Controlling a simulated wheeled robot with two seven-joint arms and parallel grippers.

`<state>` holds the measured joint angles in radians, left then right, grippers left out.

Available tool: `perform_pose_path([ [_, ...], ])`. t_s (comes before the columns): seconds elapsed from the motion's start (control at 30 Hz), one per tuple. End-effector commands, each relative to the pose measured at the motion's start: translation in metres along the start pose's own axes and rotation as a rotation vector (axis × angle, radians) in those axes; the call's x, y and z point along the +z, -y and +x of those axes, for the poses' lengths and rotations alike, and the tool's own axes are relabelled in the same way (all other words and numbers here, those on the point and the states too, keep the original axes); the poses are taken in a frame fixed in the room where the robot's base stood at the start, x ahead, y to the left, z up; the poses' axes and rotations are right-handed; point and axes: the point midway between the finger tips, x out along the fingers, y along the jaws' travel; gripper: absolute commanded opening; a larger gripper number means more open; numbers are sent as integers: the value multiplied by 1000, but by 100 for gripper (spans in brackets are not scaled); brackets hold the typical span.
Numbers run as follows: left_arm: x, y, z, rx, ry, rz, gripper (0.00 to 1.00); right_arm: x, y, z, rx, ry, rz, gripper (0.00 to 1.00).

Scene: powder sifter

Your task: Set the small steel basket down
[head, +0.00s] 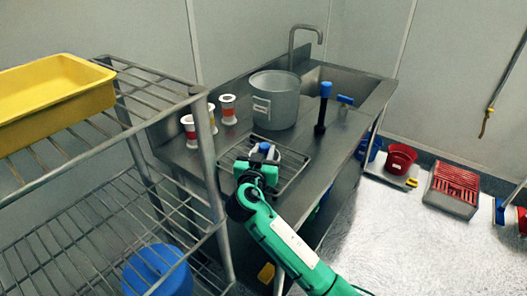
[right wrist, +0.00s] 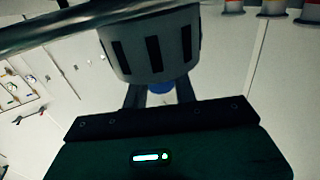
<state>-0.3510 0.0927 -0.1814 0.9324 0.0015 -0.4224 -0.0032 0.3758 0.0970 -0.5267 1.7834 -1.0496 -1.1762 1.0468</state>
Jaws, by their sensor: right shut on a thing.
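The small steel basket (right wrist: 152,48) shows in the right wrist view as a pale round body with dark upright slots, just beyond my fingertips. In the head view only part of its pale rim (head: 291,157) shows past my gripper, over the wire rack (head: 296,176) on the steel counter. My right gripper (head: 262,152) is shut on the basket, with a bit of blue between the fingers (right wrist: 160,88) in the wrist view. I cannot tell whether the basket touches the rack. My left gripper is out of view.
On the counter stand a large grey pot (head: 274,103), several small white-and-red containers (head: 228,109) and a dark upright tool with a blue top (head: 325,90). A sink (head: 350,88) is at the back right. A wire shelf with a yellow tray (head: 50,95) stands at left.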

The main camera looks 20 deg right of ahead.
Motion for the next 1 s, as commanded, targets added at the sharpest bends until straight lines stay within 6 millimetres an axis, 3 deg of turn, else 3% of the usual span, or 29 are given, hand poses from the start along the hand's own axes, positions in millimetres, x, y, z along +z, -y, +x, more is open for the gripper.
perform_pose_path([
  [0.33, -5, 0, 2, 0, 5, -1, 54, 2, 0, 0, 0, -1, 1, 1],
  [0.37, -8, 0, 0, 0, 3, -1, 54, 2, 0, 0, 0, 0, 0, 32],
  [0.47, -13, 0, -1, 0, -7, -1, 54, 1, 0, 0, 0, 0, 0, 50],
  [0.87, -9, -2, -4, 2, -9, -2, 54, -2, 0, 0, 0, 0, -1, 50],
  [1.0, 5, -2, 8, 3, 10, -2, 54, 3, 1, -24, -2, 3, 4, 50],
])
